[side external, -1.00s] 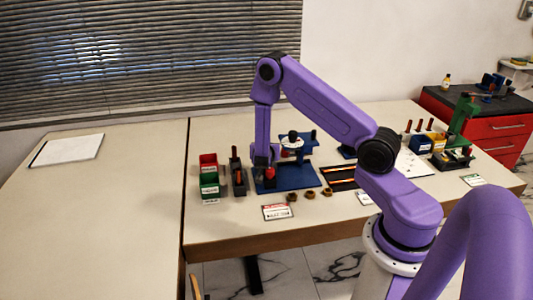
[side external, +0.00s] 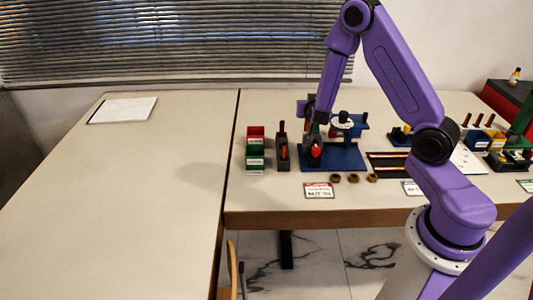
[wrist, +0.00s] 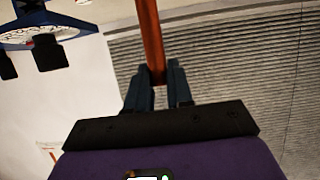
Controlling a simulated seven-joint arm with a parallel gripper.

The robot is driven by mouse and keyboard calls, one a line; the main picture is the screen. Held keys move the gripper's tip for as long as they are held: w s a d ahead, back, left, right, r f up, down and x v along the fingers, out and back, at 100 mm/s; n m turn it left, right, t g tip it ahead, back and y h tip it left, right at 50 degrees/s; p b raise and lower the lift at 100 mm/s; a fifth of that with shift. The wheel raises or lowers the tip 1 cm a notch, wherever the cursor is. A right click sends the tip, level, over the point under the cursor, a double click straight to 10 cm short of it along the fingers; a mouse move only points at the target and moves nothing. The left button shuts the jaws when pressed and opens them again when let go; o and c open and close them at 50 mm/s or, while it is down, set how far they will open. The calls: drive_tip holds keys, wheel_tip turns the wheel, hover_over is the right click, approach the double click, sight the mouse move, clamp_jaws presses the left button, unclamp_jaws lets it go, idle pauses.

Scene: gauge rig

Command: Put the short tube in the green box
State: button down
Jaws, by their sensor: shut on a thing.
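The green box (side external: 256,154) stands on the table, in front of the red box, with a white label on its front. My gripper (side external: 315,140) is right of it, at the left part of the blue fixture, and is small in the side view. In the wrist view my gripper (wrist: 161,88) is shut on an orange-brown tube (wrist: 152,38), which points away from between the dark fingers and leaves the top of the frame. Its full length is hidden, so I cannot tell if it is the short one.
The red box (side external: 256,132) adjoins the green box. A dark holder (side external: 283,160) with upright pieces stands between the boxes and the blue fixture (side external: 345,160). Several brown nuts (side external: 353,178) and a label card (side external: 319,190) lie in front. The left table (side external: 150,190) is mostly clear.

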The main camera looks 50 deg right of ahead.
drive_tip(key=s+a+r+n+t+y, duration=0.1)
drive_tip(key=s+a+n+t+y, duration=0.1)
drive_tip(key=a+n+y, duration=0.5)
drive_tip(key=s+a+r+n+t+y, duration=0.15)
drive_tip(key=a+n+y, duration=0.25)
drive_tip(key=a, duration=0.5)
drive_tip(key=w+f, duration=1.3)
drive_tip(key=f, duration=0.1)
drive_tip(key=shift+w+d, duration=0.2)
drive_tip(key=shift+d, duration=0.25)
drive_tip(key=c, duration=1)
unclamp_jaws()
drive_tip(key=shift+f, duration=0.1)
